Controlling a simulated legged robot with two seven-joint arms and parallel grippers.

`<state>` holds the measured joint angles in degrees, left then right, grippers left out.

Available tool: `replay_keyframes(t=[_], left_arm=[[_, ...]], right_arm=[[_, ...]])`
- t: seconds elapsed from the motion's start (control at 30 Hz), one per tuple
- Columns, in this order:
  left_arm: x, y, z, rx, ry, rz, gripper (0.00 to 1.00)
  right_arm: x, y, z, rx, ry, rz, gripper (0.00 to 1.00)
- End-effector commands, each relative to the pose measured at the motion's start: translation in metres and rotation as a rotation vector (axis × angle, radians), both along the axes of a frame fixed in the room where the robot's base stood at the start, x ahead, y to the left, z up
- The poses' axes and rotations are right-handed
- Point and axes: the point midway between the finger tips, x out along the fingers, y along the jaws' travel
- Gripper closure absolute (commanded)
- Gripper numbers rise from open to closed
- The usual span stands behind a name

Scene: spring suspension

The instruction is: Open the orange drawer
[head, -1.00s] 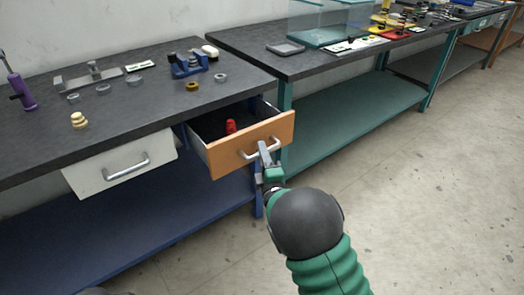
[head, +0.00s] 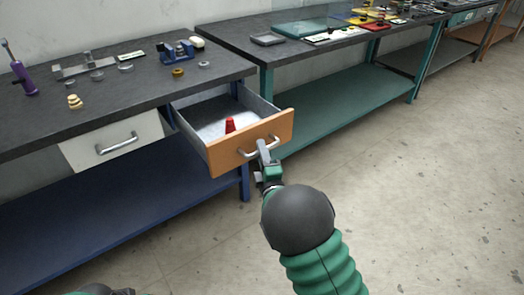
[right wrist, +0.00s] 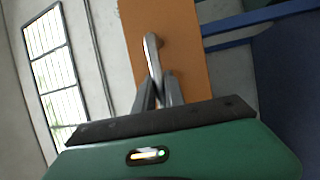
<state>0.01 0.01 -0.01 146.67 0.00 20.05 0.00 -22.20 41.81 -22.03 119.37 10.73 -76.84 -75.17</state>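The orange drawer (head: 224,152) stands pulled well out from under the dark workbench top, and its grey inside shows. A red object (head: 230,125) stands inside it, near the front. My right gripper (head: 263,150) is at the metal handle (head: 248,153) on the orange front. In the right wrist view the two fingers (right wrist: 159,88) close around the handle bar (right wrist: 152,55). My left gripper cannot be made out; only a dark part of my body shows at the bottom left of the head view.
A white drawer (head: 112,141) to the left is shut. The workbench top (head: 130,95) holds a purple tool (head: 22,75), a blue clamp-like device (head: 178,52) and several small rings. A teal bench (head: 330,112) stands to the right. The floor (head: 430,200) at right is clear.

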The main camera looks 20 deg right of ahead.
Motion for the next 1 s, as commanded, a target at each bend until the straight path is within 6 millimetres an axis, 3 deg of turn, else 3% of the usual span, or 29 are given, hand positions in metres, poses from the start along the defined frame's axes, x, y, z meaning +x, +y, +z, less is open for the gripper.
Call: replay_keyframes(t=[0.03, 0.2, 0.57, 0.67, 1.0], left_arm=[[0.0, 0.0, -0.001, 0.0, 0.0, 0.0, 0.64], [0.0, 0.0, -0.001, 0.0, 0.0, 0.0, 0.64], [0.0, 0.0, 0.003, 0.0, 0.0, 0.0, 0.64], [0.0, 0.0, 0.008, 0.0, 0.0, 0.0, 0.64], [0.0, 0.0, 0.025, 0.0, 0.0, 0.0, 0.64]], right_arm=[[-0.001, 0.002, -0.006, -0.001, 0.014, 0.004, 0.83], [-0.001, 0.002, -0.004, -0.001, 0.009, 0.002, 0.64], [-0.008, 0.001, -0.002, 0.0, 0.004, 0.001, 0.64], [-0.025, 0.002, -0.004, -0.001, 0.007, 0.0, 0.64], [-0.123, 0.008, -0.023, -0.002, 0.013, 0.004, 0.64]])
